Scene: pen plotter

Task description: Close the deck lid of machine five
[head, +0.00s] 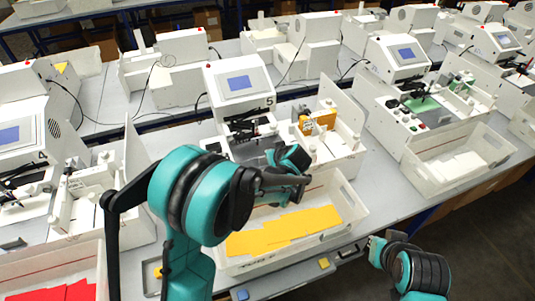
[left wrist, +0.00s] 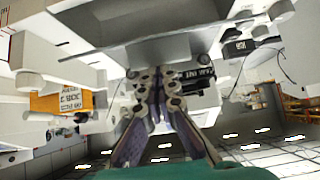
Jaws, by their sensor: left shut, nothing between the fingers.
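Machine five (head: 240,88) stands at the centre of the head view, with a screen and the number 5 on its front. A white panel, which looks like its deck lid (head: 342,103), stands raised at the right side of its deck. An orange box (head: 318,123) is on the deck; it also shows in the left wrist view (left wrist: 62,101). My left gripper (head: 303,166) is in front of the deck, above the bin. In the left wrist view its fingers (left wrist: 155,92) are together and empty, below a grey panel. My right gripper (head: 372,243) is low at the right; its fingers are unclear.
A white bin (head: 347,207) with yellow sheets (head: 285,230) stands in front of machine five. Machine four (head: 22,140) is at the left, with a raised panel (head: 135,150). Another machine (head: 400,57) and a bin of white sheets (head: 452,170) are at the right.

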